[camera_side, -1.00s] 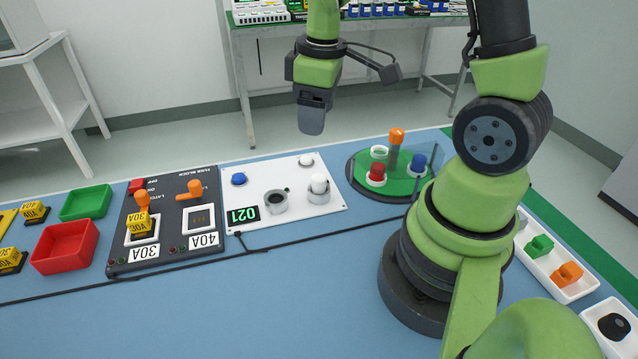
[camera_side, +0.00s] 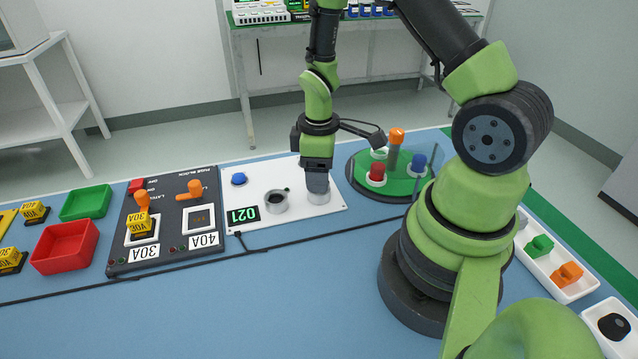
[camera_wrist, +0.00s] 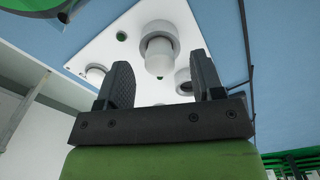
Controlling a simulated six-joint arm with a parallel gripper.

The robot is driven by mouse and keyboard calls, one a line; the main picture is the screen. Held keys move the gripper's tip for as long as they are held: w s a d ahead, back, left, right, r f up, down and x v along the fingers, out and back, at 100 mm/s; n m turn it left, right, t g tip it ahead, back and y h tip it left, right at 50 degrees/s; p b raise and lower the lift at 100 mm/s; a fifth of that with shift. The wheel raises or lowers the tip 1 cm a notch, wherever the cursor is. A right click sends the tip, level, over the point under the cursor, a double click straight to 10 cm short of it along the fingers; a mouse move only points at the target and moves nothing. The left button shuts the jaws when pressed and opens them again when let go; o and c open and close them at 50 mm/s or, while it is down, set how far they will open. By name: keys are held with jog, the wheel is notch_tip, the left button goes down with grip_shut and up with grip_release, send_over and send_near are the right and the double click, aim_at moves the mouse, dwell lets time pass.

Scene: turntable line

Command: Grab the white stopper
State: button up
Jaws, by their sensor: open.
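The white stopper (camera_wrist: 158,57) stands upright in a round grey holder on the white panel (camera_side: 240,208). In the wrist view it shows between and just beyond the two finger tips. My gripper (camera_wrist: 160,75) is open, one finger on either side of the stopper's line, with nothing held. In the side view my gripper (camera_side: 318,180) points down over the right-hand holder (camera_side: 319,198) and hides the stopper there. Whether the fingers touch the stopper cannot be told.
On the same panel are an empty-looking grey holder (camera_side: 276,202), a blue button (camera_side: 239,179) and a display (camera_side: 243,215) reading 021. The green turntable (camera_side: 402,186) with red, orange and blue stoppers is close on the right. The fuse block (camera_side: 168,222) is on the left.

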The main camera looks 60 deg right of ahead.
jog(key=shift+f, duration=0.55)
jog(key=c, duration=1)
jog(key=shift+r, duration=0.15)
